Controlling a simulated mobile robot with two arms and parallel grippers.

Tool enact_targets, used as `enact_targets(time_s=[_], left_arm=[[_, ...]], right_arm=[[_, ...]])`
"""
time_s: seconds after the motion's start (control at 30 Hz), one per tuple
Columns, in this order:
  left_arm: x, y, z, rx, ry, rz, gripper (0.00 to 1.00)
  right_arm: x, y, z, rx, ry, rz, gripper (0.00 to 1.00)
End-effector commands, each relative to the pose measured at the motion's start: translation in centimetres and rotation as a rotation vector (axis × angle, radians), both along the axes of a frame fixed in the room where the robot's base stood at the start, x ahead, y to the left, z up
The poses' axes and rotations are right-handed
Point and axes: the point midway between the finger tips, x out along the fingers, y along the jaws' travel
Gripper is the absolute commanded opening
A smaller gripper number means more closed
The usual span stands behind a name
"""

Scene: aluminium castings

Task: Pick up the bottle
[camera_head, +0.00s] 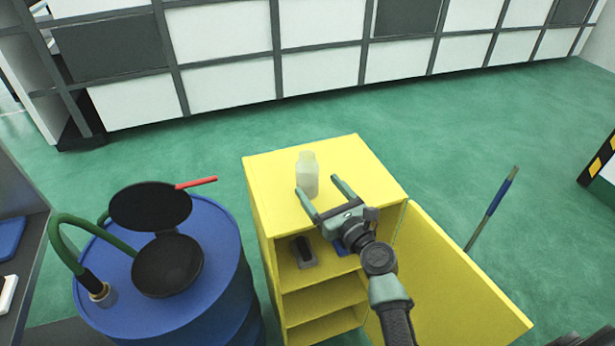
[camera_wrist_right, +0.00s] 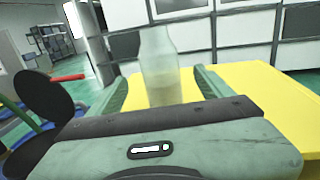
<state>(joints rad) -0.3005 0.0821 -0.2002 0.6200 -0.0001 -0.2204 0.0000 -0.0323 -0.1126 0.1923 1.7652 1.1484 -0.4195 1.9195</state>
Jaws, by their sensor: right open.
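A translucent whitish bottle (camera_head: 307,175) stands upright on top of the yellow cabinet (camera_head: 357,155). My right gripper (camera_head: 318,198) is open, its two green fingers pointing towards the bottle from the front right. In the head view the bottle shows just beyond the fingertips. In the right wrist view the bottle (camera_wrist_right: 160,68) shows between the open fingers (camera_wrist_right: 157,78), with its lower part hidden by the gripper body. I cannot tell how far the fingers reach around it. My left gripper is not in view.
The cabinet's door (camera_head: 450,280) is open to the right, with dark items on an inner shelf. A blue drum (camera_head: 215,270) with a black lid and red handle (camera_head: 197,182) stands to the left. The cabinet top around the bottle is clear.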

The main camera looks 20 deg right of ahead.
Motion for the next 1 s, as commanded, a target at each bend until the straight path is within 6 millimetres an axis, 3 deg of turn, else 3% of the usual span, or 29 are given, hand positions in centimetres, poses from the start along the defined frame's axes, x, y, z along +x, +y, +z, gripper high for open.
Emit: enact_targets(time_s=[0.5,0.8,1.0], left_arm=[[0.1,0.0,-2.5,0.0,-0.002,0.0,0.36],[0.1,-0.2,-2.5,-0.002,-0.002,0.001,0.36],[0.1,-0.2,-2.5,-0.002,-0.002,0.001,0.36]], right_arm=[[6.5,1.2,-0.9,-0.006,0.0,0.001,0.81],[6.9,1.3,-0.8,-0.007,0.002,0.001,0.81],[6.9,1.3,-0.8,-0.007,0.002,0.001,0.25]])
